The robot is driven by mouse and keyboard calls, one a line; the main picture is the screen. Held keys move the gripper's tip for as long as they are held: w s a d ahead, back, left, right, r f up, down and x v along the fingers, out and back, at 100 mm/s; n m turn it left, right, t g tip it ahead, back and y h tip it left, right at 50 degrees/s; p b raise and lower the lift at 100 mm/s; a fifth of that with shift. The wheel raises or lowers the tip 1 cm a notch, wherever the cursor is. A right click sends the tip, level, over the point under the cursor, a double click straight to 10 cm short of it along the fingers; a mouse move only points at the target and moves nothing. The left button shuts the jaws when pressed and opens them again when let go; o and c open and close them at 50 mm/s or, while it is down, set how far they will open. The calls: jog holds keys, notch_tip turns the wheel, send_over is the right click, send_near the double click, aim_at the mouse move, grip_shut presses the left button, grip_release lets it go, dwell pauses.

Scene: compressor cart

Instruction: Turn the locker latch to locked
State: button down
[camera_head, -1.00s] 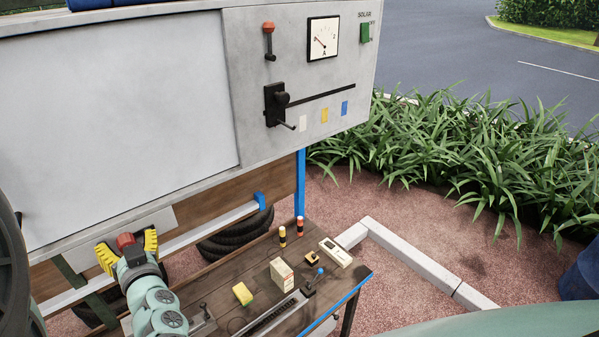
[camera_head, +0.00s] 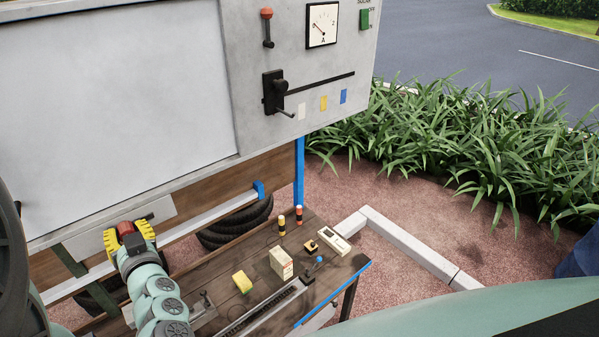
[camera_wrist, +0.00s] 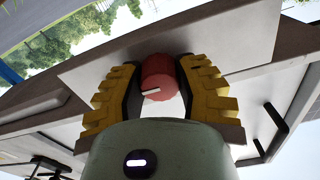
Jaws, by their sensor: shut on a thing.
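The locker latch appears to be the red round knob (camera_wrist: 158,80) between my fingers in the wrist view. A short white mark on its face lies nearly level in that picture. My gripper (camera_wrist: 157,92) has its yellow ridged fingers shut on the knob, one on each side. In the head view my gripper (camera_head: 129,237) is at the lower left, with the red knob (camera_head: 125,228) showing between the fingers. The knob sits in front of a pale plate (camera_head: 165,212) below the large grey panel. Its base is hidden, and I cannot read any lock marking.
A wooden bench (camera_head: 215,272) to the right holds a yellow block (camera_head: 242,282), a small box (camera_head: 281,263) and other small items. The grey control panel (camera_head: 228,50) hangs above. A black bar handle (camera_wrist: 272,117) is right of my gripper in the wrist view.

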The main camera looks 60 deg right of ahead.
jog(key=shift+f+b, duration=0.1)
jog(key=shift+b, duration=0.35)
jog(key=shift+a+n+b, duration=0.1)
jog(key=shift+n+b, duration=0.2)
jog(key=shift+n, duration=0.2)
jog(key=n+b, duration=0.3)
jog(key=b, duration=0.1)
jog(key=shift+f, duration=0.2)
jog(key=n+b, duration=0.4)
jog(key=b, duration=0.1)
jog(key=shift+n, duration=0.3)
jog(key=n+b, duration=0.2)
jog(key=n, duration=0.2)
jog(key=shift+r+b, duration=0.2)
jog(key=shift+b, duration=0.15)
jog(key=n+b, duration=0.1)
jog(key=n, duration=0.4)
jog(key=shift+b, duration=0.35)
jog(key=shift+r+n, duration=0.1)
jog(key=shift+n, duration=0.2)
jog(key=c, duration=0.6)
grip_release()
